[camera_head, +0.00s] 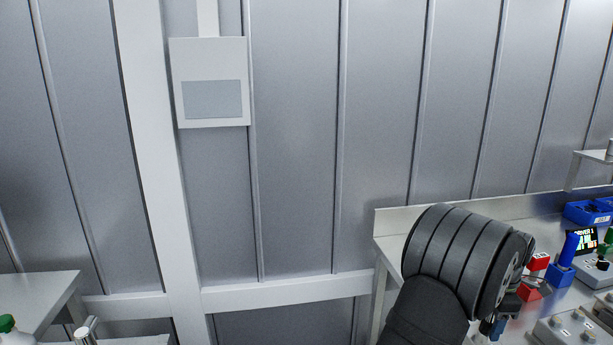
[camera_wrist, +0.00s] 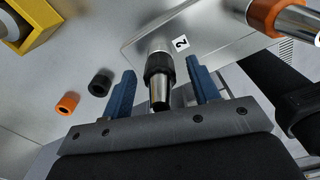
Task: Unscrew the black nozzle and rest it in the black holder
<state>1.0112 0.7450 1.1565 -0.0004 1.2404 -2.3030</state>
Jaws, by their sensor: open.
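The black nozzle (camera_wrist: 158,66), a black collar with a tapered metal tip, shows in the wrist view beside a metal plate with a label reading 2. My gripper (camera_wrist: 161,73) is open, with one blue finger on each side of the nozzle. Gaps show between the fingers and the nozzle. A black ring-shaped holder (camera_wrist: 100,82) is on the grey surface left of the fingers, and its opening looks empty. In the head view my arm covers this work area.
An orange ring-shaped holder (camera_wrist: 67,103) is beside the black one. An orange-collared metal nozzle (camera_wrist: 266,14) is at upper right, and a yellow block (camera_wrist: 40,15) at upper left. In the head view, red blocks (camera_head: 530,291), a blue bin (camera_head: 587,213) and control boxes crowd the right bench.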

